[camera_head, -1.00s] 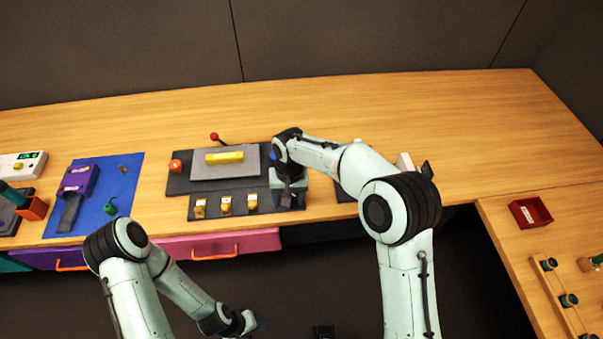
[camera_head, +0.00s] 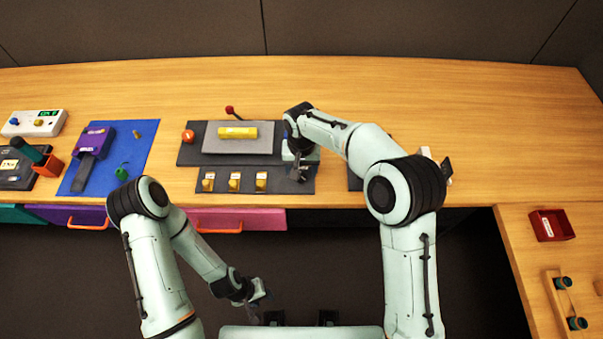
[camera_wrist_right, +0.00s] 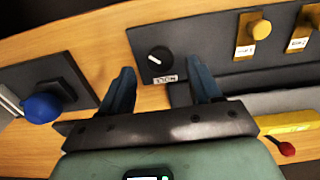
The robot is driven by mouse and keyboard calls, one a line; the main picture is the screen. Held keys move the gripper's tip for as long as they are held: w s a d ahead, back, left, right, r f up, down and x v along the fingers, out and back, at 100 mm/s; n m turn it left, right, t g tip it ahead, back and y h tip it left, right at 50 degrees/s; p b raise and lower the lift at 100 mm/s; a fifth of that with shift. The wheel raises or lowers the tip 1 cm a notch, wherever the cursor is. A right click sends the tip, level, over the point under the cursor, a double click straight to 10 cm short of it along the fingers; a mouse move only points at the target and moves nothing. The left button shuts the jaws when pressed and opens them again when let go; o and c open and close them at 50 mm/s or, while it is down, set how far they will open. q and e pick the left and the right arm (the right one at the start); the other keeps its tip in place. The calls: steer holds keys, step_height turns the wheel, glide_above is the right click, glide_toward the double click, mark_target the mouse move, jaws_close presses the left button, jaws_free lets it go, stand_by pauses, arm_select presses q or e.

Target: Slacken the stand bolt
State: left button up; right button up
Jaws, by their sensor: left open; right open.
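My right gripper (camera_wrist_right: 160,76) is open and points down over the dark panel; its wrist partly hides it in the head view (camera_head: 298,172). Between its fingertips in the right wrist view is a round black knob (camera_wrist_right: 159,54) with a white mark and a small label I cannot read. The fingers stand apart on either side of it, and I see no contact. I cannot tell which part is the stand bolt. My left gripper (camera_head: 258,292) is open and empty, low in front of the bench.
Yellow knobs (camera_wrist_right: 261,29) on label plates sit beside the black knob. A blue ball (camera_wrist_right: 45,106) is on the other side. A yellow bar (camera_head: 238,132), red-tipped lever (camera_head: 230,110) and orange knob (camera_head: 188,136) are on the panel. The bench behind is clear.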

mark_target(301, 179)
steer(key=shift+f, duration=1.4)
steer(key=c, duration=1)
steer(key=shift+c, duration=0.2)
